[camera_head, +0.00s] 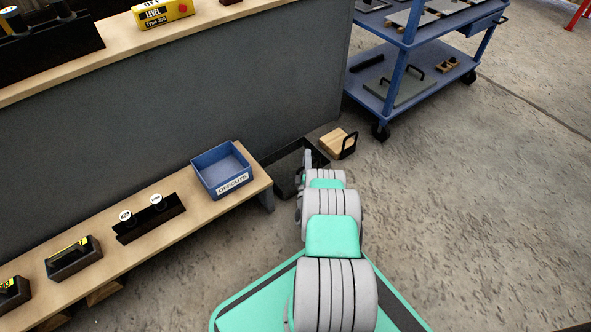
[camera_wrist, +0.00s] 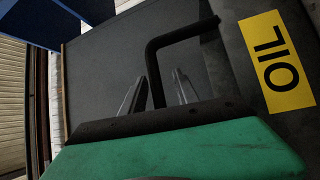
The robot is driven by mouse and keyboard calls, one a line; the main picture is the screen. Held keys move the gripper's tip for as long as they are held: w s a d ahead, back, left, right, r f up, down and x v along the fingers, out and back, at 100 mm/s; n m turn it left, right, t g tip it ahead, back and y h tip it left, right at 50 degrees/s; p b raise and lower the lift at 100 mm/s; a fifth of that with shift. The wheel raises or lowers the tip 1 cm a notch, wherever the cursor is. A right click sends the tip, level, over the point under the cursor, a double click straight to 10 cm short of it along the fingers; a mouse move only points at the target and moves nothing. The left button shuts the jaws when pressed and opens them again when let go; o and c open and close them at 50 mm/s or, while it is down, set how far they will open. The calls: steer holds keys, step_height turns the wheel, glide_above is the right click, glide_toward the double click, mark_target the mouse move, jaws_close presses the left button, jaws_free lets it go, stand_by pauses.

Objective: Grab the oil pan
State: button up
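The oil pan (camera_head: 288,167) is a dark, shallow tray on the floor by the end of the low bench. My arm hides part of it in the head view. In the wrist view the pan (camera_wrist: 105,75) shows a dark grey surface, with a yellow OIL label (camera_wrist: 281,62) at the right. A black bent handle (camera_wrist: 180,33) rises in front of my gripper. My gripper (camera_wrist: 163,78) is open, with its two fingers apart. One leg of the handle appears between them, closer to the left finger. I cannot tell whether either finger touches it.
A wooden block (camera_head: 334,141) with a black handle lies just beyond the pan. The low bench (camera_head: 200,214) carries a blue OFFCUTS bin (camera_head: 221,168) beside my arm. A blue cart (camera_head: 400,80) stands behind. The floor at right is clear.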

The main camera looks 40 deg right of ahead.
jaws_close()
stand_by(1.0)
steer(key=shift+r, duration=0.2)
